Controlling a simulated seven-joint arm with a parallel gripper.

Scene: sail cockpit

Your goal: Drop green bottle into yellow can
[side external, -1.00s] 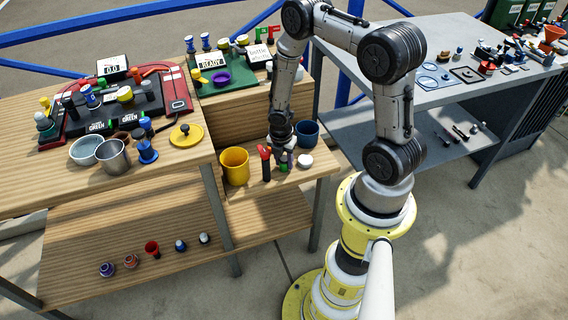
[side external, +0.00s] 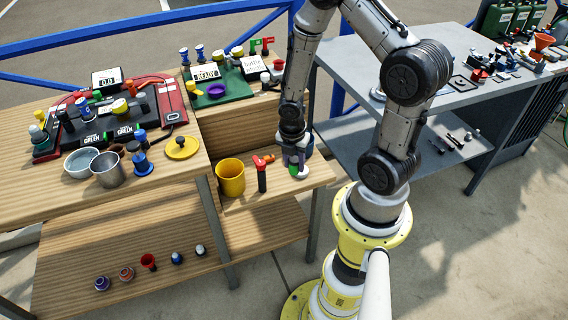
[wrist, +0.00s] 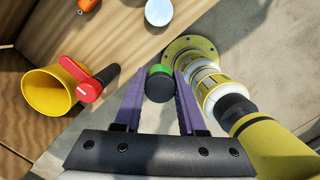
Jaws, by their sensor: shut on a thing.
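The yellow can (side external: 231,180) stands open-topped on the small wooden shelf. In the wrist view the yellow can (wrist: 46,98) is left of my fingers, its mouth visible. My gripper (side external: 293,164) is to the right of the can, pointing down, with a clear gap between them. In the wrist view the purple fingers of my gripper (wrist: 160,82) are shut on the green bottle (wrist: 158,78), which shows a dark end and a green rim. The bottle is small and partly hidden by the fingers in the side view, so its height above the shelf is hard to tell.
A red-handled tool with a black grip (side external: 261,175) stands between the can and my gripper; it also shows in the wrist view (wrist: 88,84). A white round piece (wrist: 159,12) and an orange piece (wrist: 86,5) lie on the shelf. A yellow lid (side external: 182,148) lies on the higher table.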

